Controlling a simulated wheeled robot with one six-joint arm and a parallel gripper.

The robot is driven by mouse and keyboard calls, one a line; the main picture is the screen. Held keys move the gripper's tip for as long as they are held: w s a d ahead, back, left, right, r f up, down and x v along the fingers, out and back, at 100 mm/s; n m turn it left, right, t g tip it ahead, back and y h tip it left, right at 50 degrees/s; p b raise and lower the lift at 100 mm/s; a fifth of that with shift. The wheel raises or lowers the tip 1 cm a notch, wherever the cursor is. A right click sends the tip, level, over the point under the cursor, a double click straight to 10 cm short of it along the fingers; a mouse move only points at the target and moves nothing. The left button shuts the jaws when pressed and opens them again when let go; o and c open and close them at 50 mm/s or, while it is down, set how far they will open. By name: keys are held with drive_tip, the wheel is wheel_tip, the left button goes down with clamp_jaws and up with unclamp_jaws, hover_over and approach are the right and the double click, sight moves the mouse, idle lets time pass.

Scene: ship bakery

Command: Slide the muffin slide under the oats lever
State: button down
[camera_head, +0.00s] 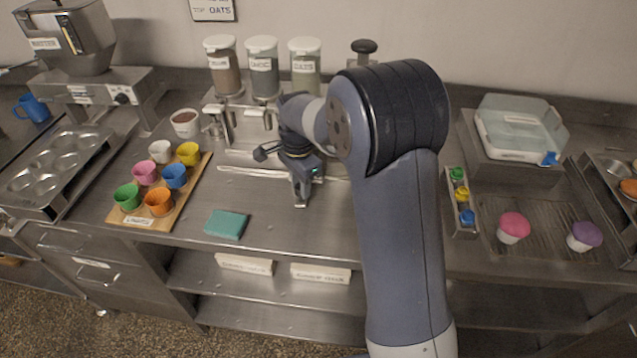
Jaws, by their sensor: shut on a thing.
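My gripper (302,203) points down in front of the dispensers, at the front rail below them, and is shut on a small part that appears to belong to the muffin slide. The slide itself is mostly hidden by my gripper and arm. Three lidded jars stand in a row at the back; the right one (305,66) appears to be labelled oats. Metal levers hang below the left jar (226,122) and the middle jar (266,112). The oats lever below the right jar is hidden behind my arm.
A wooden board (196,187) with several coloured cups stands left, with a teal cloth (227,224) at the counter's front. A brown-filled cup (185,122) is left of the dispensers. Right of my arm are a colour-knobbed panel (460,233), two topped muffins and a lidded clear box (520,128).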

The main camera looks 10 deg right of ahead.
drive_tip(key=shift+w+a, duration=0.15)
drive_tip(key=shift+a, duration=0.35)
drive_tip(key=c, duration=1.1)
unclamp_jaws()
drive_tip(key=shift+d, duration=0.1)
